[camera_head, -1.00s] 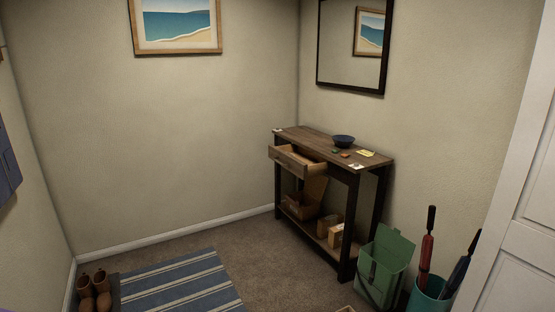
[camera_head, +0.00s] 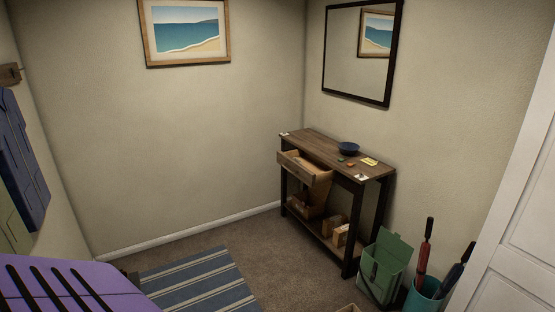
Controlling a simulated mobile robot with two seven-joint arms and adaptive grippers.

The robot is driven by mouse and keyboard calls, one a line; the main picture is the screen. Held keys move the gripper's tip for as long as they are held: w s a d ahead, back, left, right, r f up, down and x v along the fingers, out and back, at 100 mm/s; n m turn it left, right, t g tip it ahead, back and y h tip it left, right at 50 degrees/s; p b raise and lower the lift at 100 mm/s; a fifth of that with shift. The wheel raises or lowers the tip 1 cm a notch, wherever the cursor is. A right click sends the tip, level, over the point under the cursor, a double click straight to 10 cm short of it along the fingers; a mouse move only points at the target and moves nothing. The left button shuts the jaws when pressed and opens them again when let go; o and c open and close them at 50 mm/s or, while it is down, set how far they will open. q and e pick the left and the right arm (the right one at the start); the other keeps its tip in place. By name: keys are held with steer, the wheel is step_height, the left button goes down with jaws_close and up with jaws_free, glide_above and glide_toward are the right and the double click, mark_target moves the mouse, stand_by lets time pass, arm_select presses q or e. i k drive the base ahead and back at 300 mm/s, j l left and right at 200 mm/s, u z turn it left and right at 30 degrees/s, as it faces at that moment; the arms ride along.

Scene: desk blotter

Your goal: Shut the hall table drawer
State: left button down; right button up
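The hall table (camera_head: 322,149) stands against the right wall near the corner, with a brown wooden top and dark legs. Its drawer (camera_head: 303,168) is pulled out toward the left, and its light wooden inside shows. I cannot tell whether anything lies in it. Neither of my grippers is in view.
A striped rug (camera_head: 196,281) lies on the open carpet. A purple slatted thing (camera_head: 75,286) fills the lower left.

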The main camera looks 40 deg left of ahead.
mark_target(305, 165)
steer(key=i+j, duration=0.25)
steer(key=j, duration=0.35)
steer(key=i+j+z, duration=0.1)
steer(key=i+j, duration=0.2)
steer(key=j, duration=0.3)
steer(key=i+j+z, duration=0.1)
steer(key=j, duration=0.5)
steer(key=i+j, duration=0.35)
steer(key=j, duration=0.3)
steer(key=i+j+z, duration=0.1)
steer(key=j, duration=0.5)
steer(key=i+j, duration=0.3)
steer(key=j, duration=0.35)
steer(key=i+j+z, duration=0.15)
steer(key=j, duration=0.5)
steer(key=i+j, duration=0.2)
steer(key=j, duration=0.45)
